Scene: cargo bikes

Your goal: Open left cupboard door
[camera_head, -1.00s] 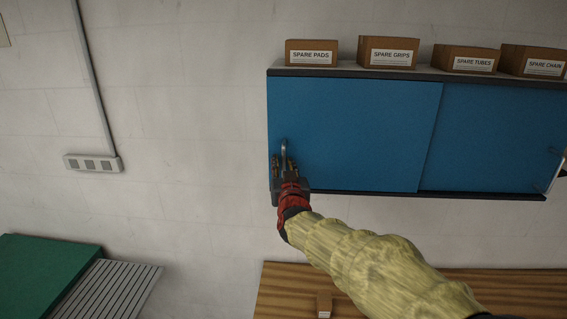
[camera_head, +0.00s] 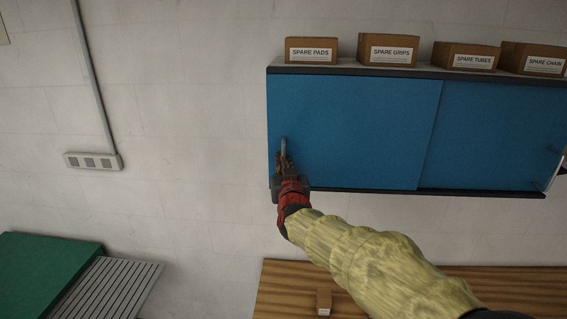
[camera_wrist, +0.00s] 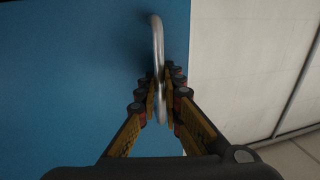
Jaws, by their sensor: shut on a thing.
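The left cupboard door (camera_head: 355,130) is a flat blue panel in a dark frame on the wall. It looks closed, with its right edge next to the right blue door (camera_head: 490,135). Its silver bar handle (camera_head: 284,146) is upright near the lower left edge. My gripper (camera_head: 285,170) is at that handle. In the wrist view my gripper (camera_wrist: 160,100) has its fingers closed around the handle (camera_wrist: 157,45), one on each side. The blue door also fills the left of the wrist view (camera_wrist: 70,80). The lower part of the handle is partly hidden by the fingers.
Several brown boxes stand on the cupboard top, among them spare pads (camera_head: 311,50) and spare grips (camera_head: 388,50). A wooden worktop (camera_head: 420,285) lies below, with a small block (camera_head: 324,302) on it.

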